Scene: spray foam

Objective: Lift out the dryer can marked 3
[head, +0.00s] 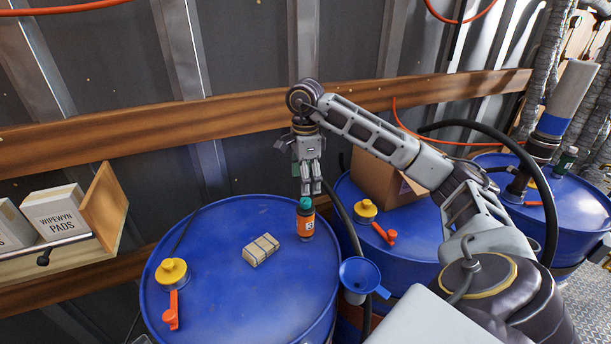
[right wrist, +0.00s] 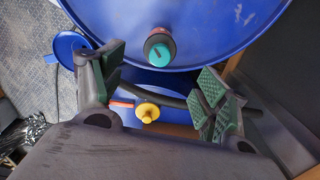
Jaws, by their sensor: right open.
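An orange can (head: 305,224) with a teal cap and a white label that appears to read 3 stands upright on the blue drum (head: 210,260), near its right edge. In the right wrist view the can (right wrist: 159,50) shows from above, its teal cap toward the camera. My right gripper (head: 311,190) points down just above the cap in the head view. In the right wrist view my right gripper (right wrist: 158,88) is open, its green-padded fingers wide apart, with the cap between and beyond them. Nothing is held. My left gripper is not in view.
A tan bundle of blocks (head: 261,250) lies left of the can. A yellow bung (head: 172,271) and an orange lever (head: 171,311) are on the drum's left. A blue funnel (head: 360,275) sits right of the drum, near a black hose (head: 347,220). A cardboard box (head: 377,182) stands behind.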

